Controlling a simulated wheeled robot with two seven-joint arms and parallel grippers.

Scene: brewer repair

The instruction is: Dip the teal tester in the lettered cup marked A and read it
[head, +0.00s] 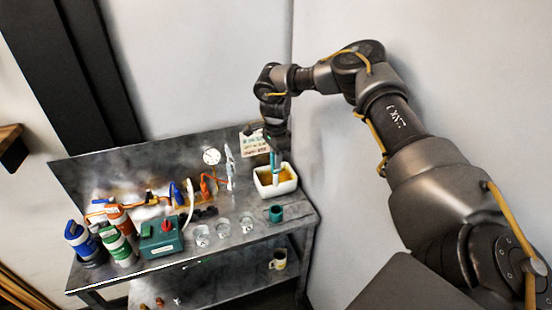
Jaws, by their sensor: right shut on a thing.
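My right gripper (275,148) is at the back right of the bench, shut on the teal tester (274,161). The tester points down, its pale lower part in front of or inside a white basin (262,190) with amber contents. I cannot tell whether its tip touches them. Three clear cups stand in a row along the front of the bench: a left one (201,236), a middle one (224,232) and a right one (247,223). Their letters are too small to read, so I cannot tell which is A. My left gripper is not in view.
A small teal cup (275,213) stands below the basin. A green box (160,239) with a red knob and several bottles (118,246) crowd the left. Orange fittings and tubes (212,186) line the back. A mug (278,260) is on the lower shelf.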

